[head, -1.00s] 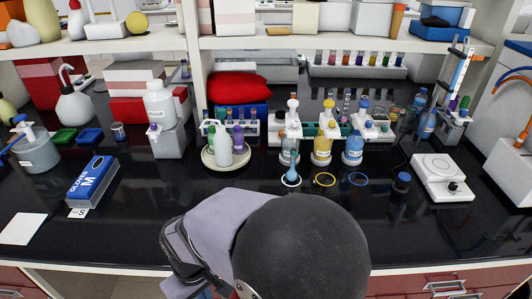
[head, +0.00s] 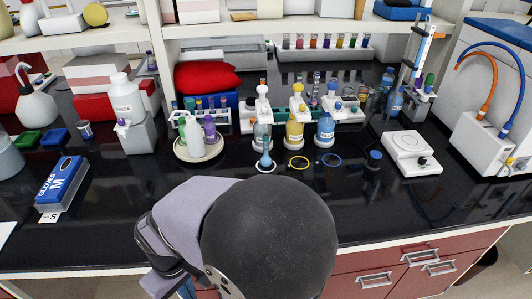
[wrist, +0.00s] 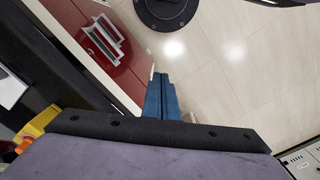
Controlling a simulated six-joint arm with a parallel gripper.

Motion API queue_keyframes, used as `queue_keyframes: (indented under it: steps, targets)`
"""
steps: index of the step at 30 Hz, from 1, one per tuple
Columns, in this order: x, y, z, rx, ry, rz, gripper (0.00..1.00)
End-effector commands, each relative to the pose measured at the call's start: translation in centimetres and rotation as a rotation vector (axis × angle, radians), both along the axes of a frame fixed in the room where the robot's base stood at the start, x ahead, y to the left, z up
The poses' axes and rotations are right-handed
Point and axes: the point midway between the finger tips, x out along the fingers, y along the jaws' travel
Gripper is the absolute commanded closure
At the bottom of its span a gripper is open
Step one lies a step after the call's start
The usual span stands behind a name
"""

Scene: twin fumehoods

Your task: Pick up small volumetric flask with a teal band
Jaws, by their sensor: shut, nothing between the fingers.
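A row of stoppered bottles or flasks stands at the middle back of the bench. The left one (head: 262,133) is grey-teal, the middle one (head: 294,134) yellow and the right one (head: 325,130) blue. A small light-blue piece (head: 265,160) shows in front of the left one, at a pale ring on the bench. Which of these is the small flask with the teal band is too small to tell. My gripper (wrist: 162,98) shows in the wrist view with its blue fingers together and empty, over the floor and drawer fronts, away from the glassware. My arm hides the bench's front middle.
A glove box (head: 62,183) lies left. The black bench front is mostly clear.

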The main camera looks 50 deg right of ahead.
Motion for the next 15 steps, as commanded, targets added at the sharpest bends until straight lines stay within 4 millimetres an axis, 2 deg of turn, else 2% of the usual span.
queue_keyframes:
  steps: [11, 15]
  targets:
    - [0.0, 0.0, 0.0, 0.0, 0.0, 0.0, 1.0]
    - [0.0, 0.0, 0.0, 0.0, 0.0, 0.0, 0.67]
